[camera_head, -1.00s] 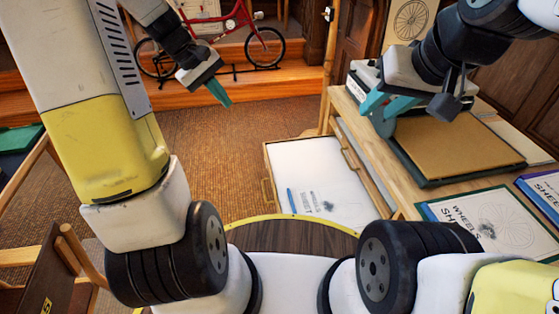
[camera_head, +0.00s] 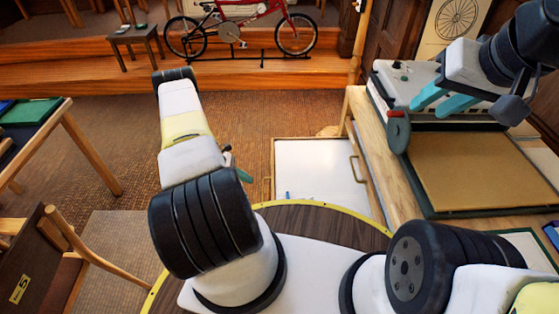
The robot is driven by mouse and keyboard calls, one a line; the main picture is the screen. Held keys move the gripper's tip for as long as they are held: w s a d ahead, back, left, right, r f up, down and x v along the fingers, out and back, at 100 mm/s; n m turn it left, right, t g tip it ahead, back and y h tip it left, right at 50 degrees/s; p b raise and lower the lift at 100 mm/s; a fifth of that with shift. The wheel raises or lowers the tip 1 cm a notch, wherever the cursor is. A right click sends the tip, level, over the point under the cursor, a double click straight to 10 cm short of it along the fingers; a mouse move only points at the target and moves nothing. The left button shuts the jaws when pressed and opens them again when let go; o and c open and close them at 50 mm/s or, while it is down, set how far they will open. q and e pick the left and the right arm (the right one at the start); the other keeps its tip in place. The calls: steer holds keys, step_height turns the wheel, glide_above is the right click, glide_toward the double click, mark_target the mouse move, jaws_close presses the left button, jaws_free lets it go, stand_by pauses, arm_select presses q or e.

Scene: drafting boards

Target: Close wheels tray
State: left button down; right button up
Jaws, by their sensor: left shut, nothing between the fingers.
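The wheels tray (camera_head: 318,160) is a white, wood-edged drawer standing out from the wooden desk at the centre. Its near part is hidden behind my round base.
The desk (camera_head: 361,112) carries a grey machine (camera_head: 397,86) with a dark round knob (camera_head: 397,131) and a tan board (camera_head: 480,168). A chair (camera_head: 50,255) and a green-topped table (camera_head: 35,112) stand left. A red bicycle (camera_head: 240,28) is at the back. Carpet left of the tray is clear.

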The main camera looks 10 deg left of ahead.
arm_select(q)
steer(key=x, duration=1)
steer(key=shift+f, duration=0.2)
steer(key=shift+d, duration=0.2)
